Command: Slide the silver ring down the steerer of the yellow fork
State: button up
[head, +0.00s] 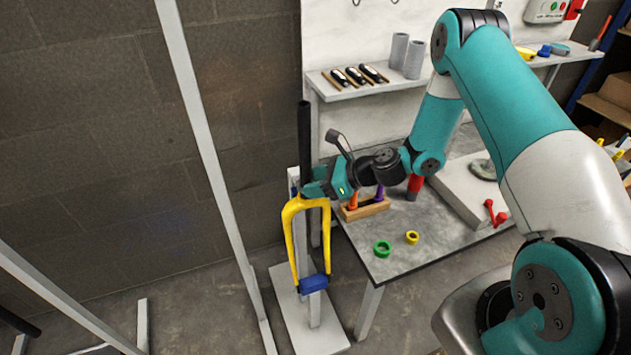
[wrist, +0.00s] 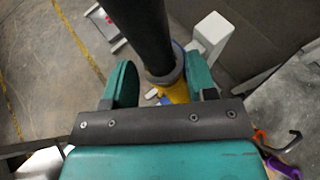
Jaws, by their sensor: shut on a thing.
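The yellow fork (head: 289,220) hangs legs down on a stand, its long black steerer (head: 304,130) pointing straight up. In the wrist view the steerer (wrist: 148,35) runs down between my fingers, with the yellow fork crown (wrist: 175,92) below. The silver ring (wrist: 166,78) shows as a grey band around the steerer's lower end, close above the crown. My gripper (head: 311,188) is at the foot of the steerer and is shut on the ring, with one finger on each side in the wrist view (wrist: 164,80). Exact ring-to-crown contact is unclear.
A blue clamp (head: 313,284) holds the fork legs at the stand. The grey workbench (head: 400,262) is to the right, with a green ring (head: 382,249), a yellow ring (head: 411,237) and a wooden tool block (head: 367,209). A white upright (head: 208,150) stands left.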

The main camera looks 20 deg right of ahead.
jog(key=shift+f, duration=0.35)
dwell(0.5)
jog(key=o, duration=1.3)
jog(key=shift+d, duration=0.1)
jog(key=b+v, duration=0.2)
jog(key=v, duration=1.5)
jog(key=shift+s+d+r, duration=0.1)
